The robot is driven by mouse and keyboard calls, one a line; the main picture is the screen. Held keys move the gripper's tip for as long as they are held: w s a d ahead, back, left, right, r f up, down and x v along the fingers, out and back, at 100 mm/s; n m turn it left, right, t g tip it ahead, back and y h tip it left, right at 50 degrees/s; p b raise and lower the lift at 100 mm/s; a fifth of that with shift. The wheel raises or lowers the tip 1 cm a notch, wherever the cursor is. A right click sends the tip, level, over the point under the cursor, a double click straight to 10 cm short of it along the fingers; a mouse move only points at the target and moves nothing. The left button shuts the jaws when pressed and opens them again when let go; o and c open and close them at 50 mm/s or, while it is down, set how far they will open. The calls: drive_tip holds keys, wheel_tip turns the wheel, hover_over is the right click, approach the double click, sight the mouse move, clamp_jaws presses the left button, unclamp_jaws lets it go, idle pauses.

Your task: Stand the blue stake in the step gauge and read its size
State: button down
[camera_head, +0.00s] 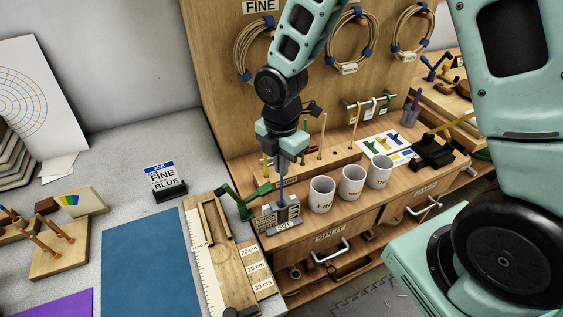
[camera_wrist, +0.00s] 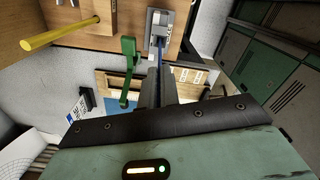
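The blue stake (camera_head: 281,189) is thin and roughly upright below my gripper (camera_head: 288,158) in the head view. My gripper is shut on its upper part. The grey step gauge (camera_head: 283,216) stands on the wooden bench, directly under the stake. The stake's lower end meets the top of the gauge in the picture; I cannot tell how deep it sits. In the wrist view the stake (camera_wrist: 158,60) runs from between my fingers (camera_wrist: 157,92) toward the pale gauge (camera_wrist: 161,19).
A green tool (camera_head: 243,203) is close left of the gauge. White cups, including one marked FIN (camera_head: 322,195), stand close to its right. Thin upright pegs (camera_head: 322,136) rise behind. A wooden measuring board (camera_head: 220,250) and a blue mat (camera_head: 147,262) lie at the front left.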

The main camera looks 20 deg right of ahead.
drive_tip(key=shift+f+b, duration=1.6)
drive_tip(key=shift+f, duration=0.85)
drive_tip(key=c, duration=1.6)
unclamp_jaws()
drive_tip(key=shift+o, duration=0.2)
drive_tip(key=shift+r, duration=0.1)
wheel_tip(320, 180, up, 17)
drive_tip(key=shift+r, duration=0.15)
